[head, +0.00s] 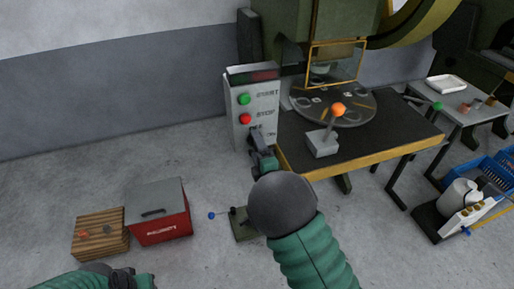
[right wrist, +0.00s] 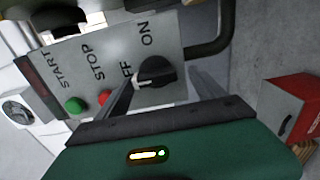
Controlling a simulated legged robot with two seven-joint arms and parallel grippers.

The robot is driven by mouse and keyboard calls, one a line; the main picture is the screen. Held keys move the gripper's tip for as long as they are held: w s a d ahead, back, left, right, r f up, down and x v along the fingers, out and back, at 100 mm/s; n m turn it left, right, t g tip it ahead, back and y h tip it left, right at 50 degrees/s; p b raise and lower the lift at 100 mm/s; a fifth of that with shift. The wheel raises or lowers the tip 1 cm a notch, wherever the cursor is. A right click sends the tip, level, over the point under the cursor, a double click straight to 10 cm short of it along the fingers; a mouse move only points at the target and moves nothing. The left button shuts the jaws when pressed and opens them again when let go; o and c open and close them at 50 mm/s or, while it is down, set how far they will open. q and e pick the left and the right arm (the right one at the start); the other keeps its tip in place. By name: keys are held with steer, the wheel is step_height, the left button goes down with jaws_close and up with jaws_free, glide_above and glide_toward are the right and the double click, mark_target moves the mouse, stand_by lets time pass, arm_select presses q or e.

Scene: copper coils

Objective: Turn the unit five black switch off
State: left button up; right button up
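The black switch (right wrist: 158,72) is a round knob on the grey control box, between OFF and ON lettering in the right wrist view. A white patch shows at its left side; I cannot tell whether it is the pointer mark. My right gripper (head: 257,138) is at the lower front of the control box (head: 239,100) and hides the switch in the head view. In the right wrist view its fingers (right wrist: 163,84) are apart, one on each side of the knob; contact is unclear. My left gripper (head: 122,278) is low at the bottom left, partly cut off.
A green START button (head: 243,99) and red STOP button (head: 244,119) sit above the switch. A press table (head: 375,145) with an orange-knobbed lever (head: 337,110) stands to the right.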

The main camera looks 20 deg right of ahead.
steer(key=shift+r, duration=0.1)
steer(key=s+p, duration=0.9)
steer(key=s, duration=0.7)
steer(key=shift+s+d, duration=0.35)
steer(key=shift+s, duration=0.05)
